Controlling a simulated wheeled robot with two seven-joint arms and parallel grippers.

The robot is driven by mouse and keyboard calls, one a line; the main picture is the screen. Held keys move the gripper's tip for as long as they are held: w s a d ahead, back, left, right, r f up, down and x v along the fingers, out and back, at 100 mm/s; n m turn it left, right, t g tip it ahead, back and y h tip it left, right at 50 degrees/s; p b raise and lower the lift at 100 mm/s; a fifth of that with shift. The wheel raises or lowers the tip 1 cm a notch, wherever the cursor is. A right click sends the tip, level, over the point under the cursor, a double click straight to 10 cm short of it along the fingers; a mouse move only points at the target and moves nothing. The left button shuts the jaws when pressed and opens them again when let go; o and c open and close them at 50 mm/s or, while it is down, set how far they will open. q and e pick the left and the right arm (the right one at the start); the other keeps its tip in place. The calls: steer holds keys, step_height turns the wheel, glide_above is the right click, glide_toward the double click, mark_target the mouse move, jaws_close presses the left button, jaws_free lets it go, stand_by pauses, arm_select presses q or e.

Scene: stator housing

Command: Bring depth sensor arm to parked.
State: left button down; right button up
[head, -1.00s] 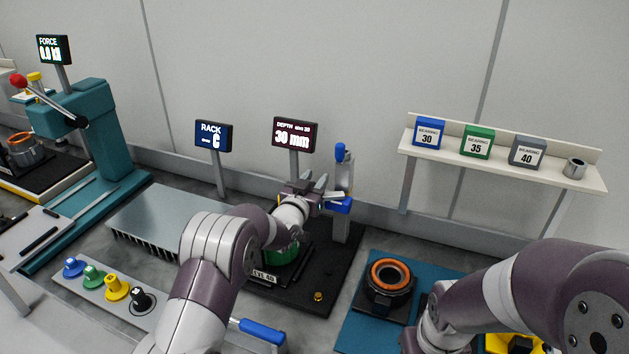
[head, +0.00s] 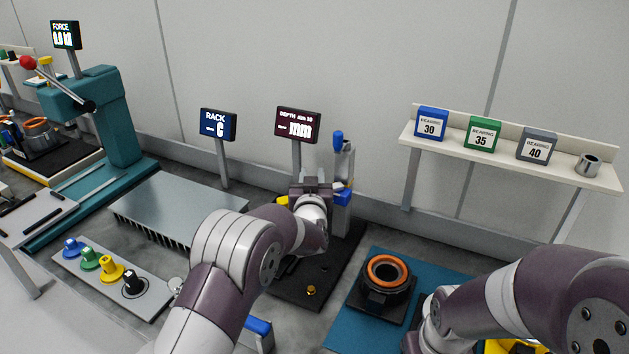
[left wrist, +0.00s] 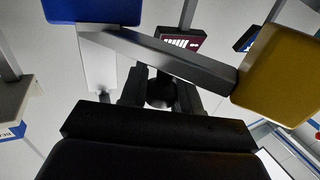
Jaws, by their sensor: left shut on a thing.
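The depth sensor arm is a grey bar (left wrist: 165,56) between a blue block (left wrist: 95,10) and a yellow block (left wrist: 275,75) in the left wrist view. In the head view its blue block (head: 341,197) sits at the upright post (head: 343,165) and its yellow end (head: 282,201) shows left of my gripper. My left gripper (left wrist: 160,92) is shut on a dark rounded part of the arm, just below the bar in the wrist view. The exact contact is shadowed. In the head view my left wrist hides most of the bar. My right gripper is not visible.
The depth display (head: 298,125) stands behind the black base (head: 325,272). A grey finned plate (head: 180,205) lies to the left, with coloured knobs (head: 110,270) in front. An orange-ringed housing (head: 387,277) sits on a blue mat to the right, below the bearing shelf (head: 510,165).

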arm_select(q)
steer(key=shift+s+d+r+n+y, duration=0.3)
steer(key=shift+r+n+y, duration=0.25)
steer(key=shift+y, duration=0.25)
steer(key=n+y+p, duration=0.1)
steer(key=y, duration=0.1)
steer(key=s+n+y+p, duration=0.1)
steer(key=y, duration=0.1)
steer(key=shift+d+n+g, duration=0.15)
steer(key=shift+n+g, duration=0.1)
steer(key=shift+g, duration=0.05)
steer(key=shift+s+d+f+n+g+y, duration=0.1)
steer(key=shift+s+d+n+g+y, duration=0.15)
steer(key=shift+n+g+y, duration=0.5)
steer(key=shift+s+d+r+n+g+y, duration=0.15)
steer(key=shift+s+n+y, duration=0.35)
steer(key=shift+y, duration=0.6)
steer(key=shift+s+d+f+n+g+y, duration=0.2)
steer(key=shift+n+g+y, duration=0.3)
steer(key=shift+n+y, duration=0.35)
steer(key=shift+r, duration=0.2)
steer(key=c, duration=0.9)
jaws_free()
steer(key=shift+d, duration=0.1)
steer(key=shift+o, duration=0.2)
steer(key=shift+d+f, duration=0.1)
steer(key=shift+f, duration=0.05)
steer(key=shift+s, duration=0.1)
